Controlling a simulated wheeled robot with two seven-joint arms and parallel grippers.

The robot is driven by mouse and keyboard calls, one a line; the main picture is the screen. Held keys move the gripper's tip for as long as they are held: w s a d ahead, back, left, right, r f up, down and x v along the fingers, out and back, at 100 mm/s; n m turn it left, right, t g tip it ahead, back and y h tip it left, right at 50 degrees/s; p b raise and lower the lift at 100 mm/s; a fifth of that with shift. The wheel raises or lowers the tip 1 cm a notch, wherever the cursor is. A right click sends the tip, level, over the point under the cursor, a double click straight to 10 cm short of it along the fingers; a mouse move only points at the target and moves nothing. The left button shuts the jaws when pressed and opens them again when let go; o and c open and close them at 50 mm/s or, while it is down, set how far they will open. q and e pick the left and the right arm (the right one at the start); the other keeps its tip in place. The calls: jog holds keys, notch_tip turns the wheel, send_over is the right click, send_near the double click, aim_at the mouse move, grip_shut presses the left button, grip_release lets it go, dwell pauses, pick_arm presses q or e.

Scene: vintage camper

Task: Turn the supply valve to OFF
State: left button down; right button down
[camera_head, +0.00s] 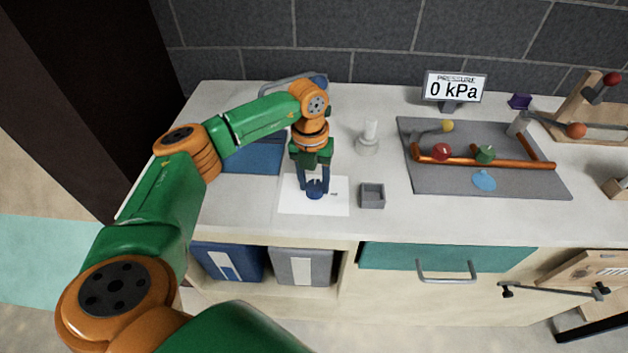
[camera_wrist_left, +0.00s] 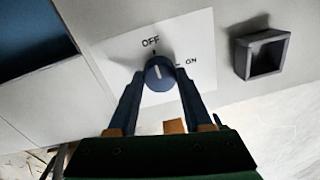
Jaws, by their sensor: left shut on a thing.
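The supply valve is a dark blue round knob (camera_head: 316,189) on a white card (camera_head: 333,205) on the counter. In the left wrist view the knob (camera_wrist_left: 159,73) has a white pointer line that points roughly up, toward the OFF mark (camera_wrist_left: 150,41). The ON mark (camera_wrist_left: 191,62) is to the right. My left gripper (camera_head: 314,188) reaches down onto the knob, and its fingers (camera_wrist_left: 158,80) are shut on its two sides. My right gripper is not in view.
A display (camera_head: 455,89) reads PRESSURE 0 kPa. A small grey open box (camera_head: 372,195) stands right of the card. A grey mat (camera_head: 425,180) holds orange pipes (camera_head: 510,163) with coloured knobs and a blue patch (camera_head: 484,180). A white cylindrical post (camera_head: 369,138) stands behind the box.

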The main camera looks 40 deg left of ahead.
aim_at(312, 185)
pick_arm(q)
jog(key=shift+c, duration=1.6)
grip_release()
notch_tip(312, 185, up, 7)
jog(key=shift+s+a+r+b, duration=0.1)
jog(key=shift+a+b, duration=0.05)
jog(key=shift+b, duration=0.6)
